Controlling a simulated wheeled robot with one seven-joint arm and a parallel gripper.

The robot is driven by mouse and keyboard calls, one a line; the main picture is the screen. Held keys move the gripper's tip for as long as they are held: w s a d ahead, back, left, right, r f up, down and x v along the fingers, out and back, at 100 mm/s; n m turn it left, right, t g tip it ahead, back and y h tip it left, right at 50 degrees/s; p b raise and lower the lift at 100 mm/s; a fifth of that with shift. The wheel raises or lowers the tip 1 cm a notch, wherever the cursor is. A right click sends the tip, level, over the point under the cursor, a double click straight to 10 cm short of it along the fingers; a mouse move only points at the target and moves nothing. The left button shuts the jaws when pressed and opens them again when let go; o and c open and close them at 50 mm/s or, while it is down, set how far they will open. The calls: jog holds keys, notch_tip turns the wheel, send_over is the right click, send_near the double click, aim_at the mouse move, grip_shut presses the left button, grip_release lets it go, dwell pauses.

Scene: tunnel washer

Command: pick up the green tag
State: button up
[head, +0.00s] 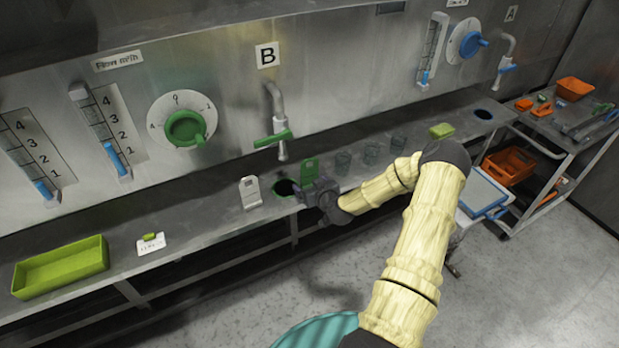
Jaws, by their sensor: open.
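The green tag (309,169) stands upright on the steel ledge below tap B, just right of a dark round hole with a green rim (285,187). A similar white tag (250,191) stands to the left of the hole. My gripper (304,193) is open, close to the front of the green tag, and covers its lower part. Its fingers are small and dark here, and I see nothing held between them. I cannot tell whether the gripper touches the tag.
Tap B (276,120) with a green handle hangs above the hole. Several clear cups (343,161) stand right of the green tag. A green tray (62,266) and a small card (151,245) lie on the left ledge. A cart (575,130) stands right.

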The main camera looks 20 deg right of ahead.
dwell(0.4)
jog(key=c, duration=1.1)
jog(key=shift+o, duration=0.2)
jog(key=shift+r, duration=0.1)
notch_tip(320, 180, up, 10)
jog(key=b, duration=0.2)
